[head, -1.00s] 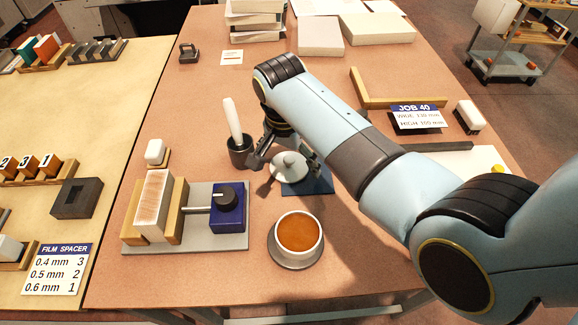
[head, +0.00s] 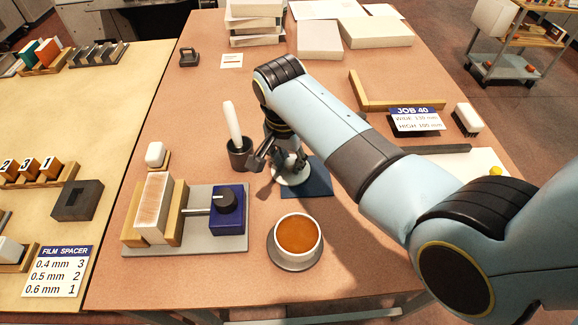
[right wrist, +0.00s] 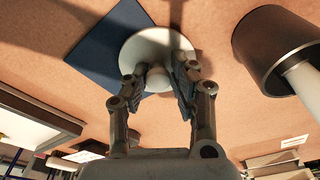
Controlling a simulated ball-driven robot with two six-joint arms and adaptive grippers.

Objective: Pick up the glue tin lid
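The glue tin lid (head: 289,178) is a pale round disc with a small knob. It lies on the table, partly over the edge of a dark blue mat (head: 319,181), and its top is partly hidden by my gripper in the head view. In the right wrist view the lid (right wrist: 150,45) shows with its knob between the fingers. My right gripper (right wrist: 158,82) is open, with one finger on each side of the knob and a slim gap showing. My left gripper is out of view.
A dark pot with a white stick (head: 239,153) stands close left of the gripper; the pot (right wrist: 275,45) also shows in the right wrist view. A block in a wooden clamp (head: 153,207) and a blue knob box (head: 228,221) stand at front left. Books (head: 253,22) are at the back.

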